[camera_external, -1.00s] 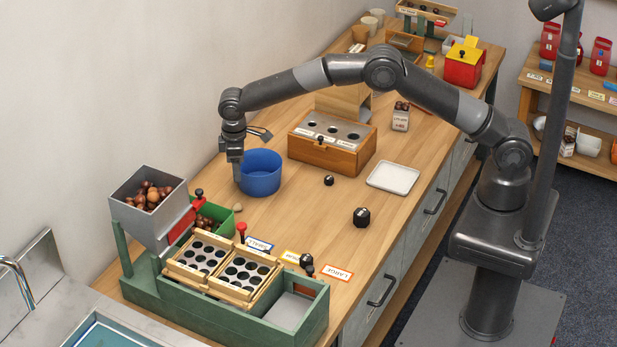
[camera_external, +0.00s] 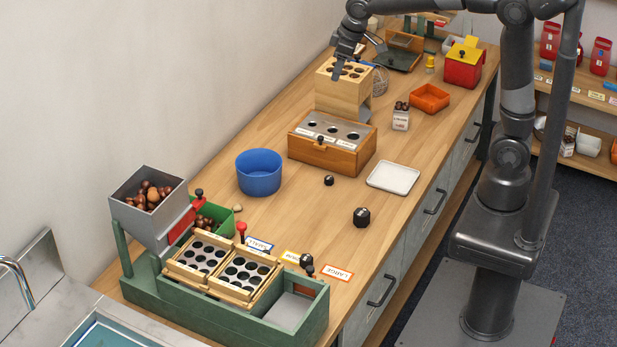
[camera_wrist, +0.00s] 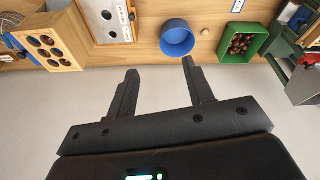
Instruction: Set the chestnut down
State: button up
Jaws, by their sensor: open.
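My gripper (camera_external: 338,72) is at the back of the bench, by the top of a pale wooden block with holes (camera_external: 338,100). In the wrist view, my gripper (camera_wrist: 160,68) has its fingers spread with nothing between them. A loose chestnut (camera_external: 238,208) lies on the bench beside the green bin (camera_external: 226,226), well away from my gripper. Several brown chestnuts fill the grey hopper (camera_external: 125,192), and others lie in the green bin, which also shows in the wrist view (camera_wrist: 262,46). I cannot tell which chestnut the task means.
A blue bowl (camera_external: 259,175) stands mid-bench. A wooden box with a metal holed top (camera_external: 325,155) stands in front of the block. A white tray (camera_external: 393,178), an orange tray (camera_external: 430,98) and a red box (camera_external: 463,70) are to the right.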

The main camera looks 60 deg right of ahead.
jog(key=s+d+f+m+t, duration=0.1)
jog(key=s+d, duration=0.3)
jog(key=s, duration=0.8)
jog(key=s+d+f+m+t, duration=0.1)
jog(key=s+d, duration=0.3)
jog(key=s, duration=0.8)
jog(key=shift+s+d+f+m, duration=0.15)
jog(key=shift+d+f+m, duration=0.1)
jog(key=shift+f+m, duration=0.2)
